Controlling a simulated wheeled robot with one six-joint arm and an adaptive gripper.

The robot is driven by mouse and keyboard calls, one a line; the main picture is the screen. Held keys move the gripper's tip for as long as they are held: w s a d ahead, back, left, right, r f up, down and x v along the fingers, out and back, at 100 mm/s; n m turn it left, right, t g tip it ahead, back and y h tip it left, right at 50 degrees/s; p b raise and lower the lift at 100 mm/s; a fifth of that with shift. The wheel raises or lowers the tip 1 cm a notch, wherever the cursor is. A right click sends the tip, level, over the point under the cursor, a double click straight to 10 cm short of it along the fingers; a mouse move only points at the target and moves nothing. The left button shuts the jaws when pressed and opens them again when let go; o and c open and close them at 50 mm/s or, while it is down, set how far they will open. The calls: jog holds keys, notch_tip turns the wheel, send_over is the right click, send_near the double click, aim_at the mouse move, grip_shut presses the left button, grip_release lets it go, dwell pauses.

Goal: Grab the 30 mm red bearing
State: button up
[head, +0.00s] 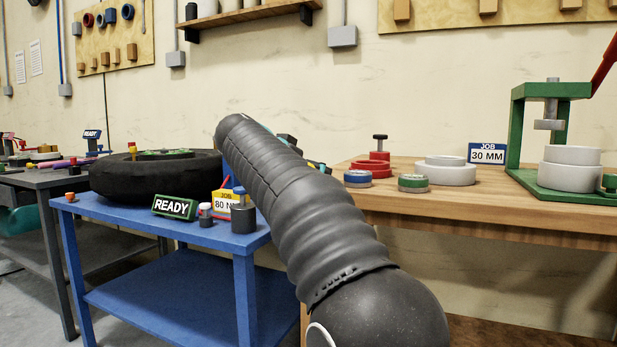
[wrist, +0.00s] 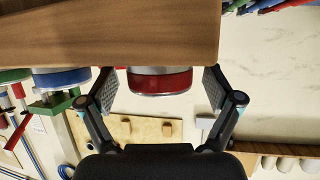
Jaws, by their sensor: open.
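The red bearing (wrist: 160,82), with a pale grey band, stands at the edge of the wooden bench in the wrist view, which looks upside down. My gripper (wrist: 161,88) is open, one finger on each side of the bearing, with a visible gap on both sides. I cannot tell how deep the fingers reach along it. In the head view my arm hides most of the gripper (head: 318,166), and I cannot make out this bearing there. The 30 MM job sign (head: 487,154) stands on the bench.
A blue bearing (head: 357,179) and a green bearing (head: 413,183) sit near the bench front. A red stepped piece (head: 371,167), white rings (head: 445,171) and a green press (head: 518,120) stand behind and to the right. A blue table (head: 190,232) with a tyre (head: 115,178) is left.

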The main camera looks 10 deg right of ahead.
jog(key=c, duration=1.4)
jog(key=shift+r, duration=0.1)
